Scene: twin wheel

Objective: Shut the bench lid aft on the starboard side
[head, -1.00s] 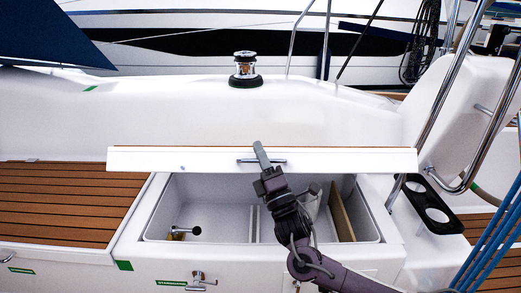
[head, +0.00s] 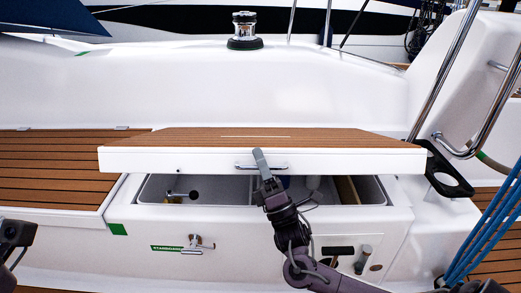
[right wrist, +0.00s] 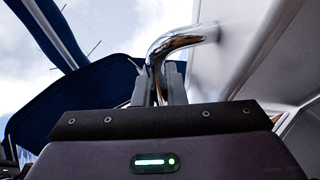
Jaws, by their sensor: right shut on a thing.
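The bench lid (head: 350,138) has a teak top and a white front edge. It is partly lowered, its front edge still above the open locker (head: 225,190). A gap shows the locker's inside below the edge. A chrome handle (head: 276,166) is on the lid's front edge; it shows large in the right wrist view (right wrist: 178,42). My right gripper (head: 261,160) is shut on this handle, its arm coming up from below. In the right wrist view its fingers (right wrist: 160,85) close around the bar. My left gripper's fingers do not show.
A closed teak bench section (head: 55,165) lies to the left. A winch (head: 244,30) stands on the coaming behind. To the right are a black cup holder (head: 447,172), steel rails (head: 445,75) and blue ropes (head: 488,230). A latch (head: 198,243) sits on the bench front.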

